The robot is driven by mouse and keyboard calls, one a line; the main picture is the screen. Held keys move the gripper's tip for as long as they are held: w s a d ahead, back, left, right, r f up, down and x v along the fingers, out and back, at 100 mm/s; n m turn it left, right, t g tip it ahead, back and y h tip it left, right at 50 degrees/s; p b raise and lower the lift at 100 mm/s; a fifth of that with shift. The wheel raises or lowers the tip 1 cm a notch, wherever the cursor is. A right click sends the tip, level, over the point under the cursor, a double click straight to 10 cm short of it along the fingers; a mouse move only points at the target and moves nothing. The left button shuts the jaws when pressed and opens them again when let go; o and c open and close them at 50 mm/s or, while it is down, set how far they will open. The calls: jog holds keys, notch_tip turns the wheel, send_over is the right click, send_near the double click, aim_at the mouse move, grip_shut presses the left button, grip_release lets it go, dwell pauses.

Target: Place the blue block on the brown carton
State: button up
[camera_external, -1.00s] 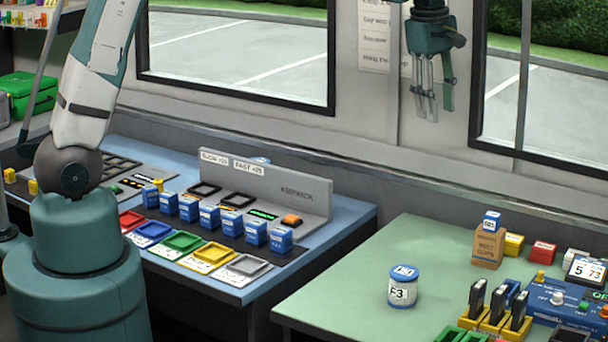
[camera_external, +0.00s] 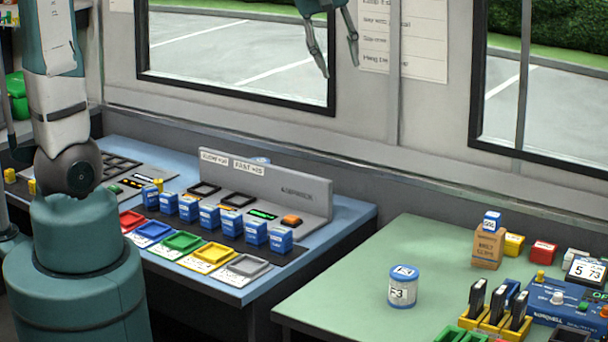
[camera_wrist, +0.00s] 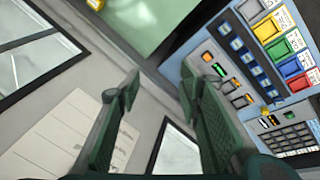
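A small blue block (camera_external: 491,222) with a white label sits on top of the brown carton (camera_external: 488,249) at the back of the green table in the external view. My gripper (camera_external: 335,66) is high up in front of the wall and left window, well above and to the left of the carton. Its fingers are spread apart with nothing between them. In the wrist view the gripper (camera_wrist: 160,100) also shows two separated fingers and an empty gap. The carton and its block cannot be made out in the wrist view.
Several blue boxes (camera_external: 210,216) stand in a row on the blue desk (camera_external: 345,222), behind coloured trays. A blue-and-white can (camera_external: 402,288) stands on the green table (camera_external: 340,292). Yellow and red boxes (camera_external: 543,252) and a blue device (camera_external: 560,305) lie right of the carton.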

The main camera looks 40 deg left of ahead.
jog(key=s+a+f+m+t, duration=0.1)
jog(key=s+a+m, duration=0.3)
jog(key=s+a, duration=0.4)
jog(key=s+a+f+m+t+y, duration=0.1)
jog(key=s+a+m, duration=0.3)
jog(key=s+a, duration=0.5)
jog(key=shift+s+a+f+t, duration=0.2)
jog(key=shift+s+f+t, duration=0.65)
jog(key=shift+s, duration=1.85)
notch_tip(320, 180, down, 8)
jog(key=b, duration=0.8)
jog(key=shift+f, duration=0.25)
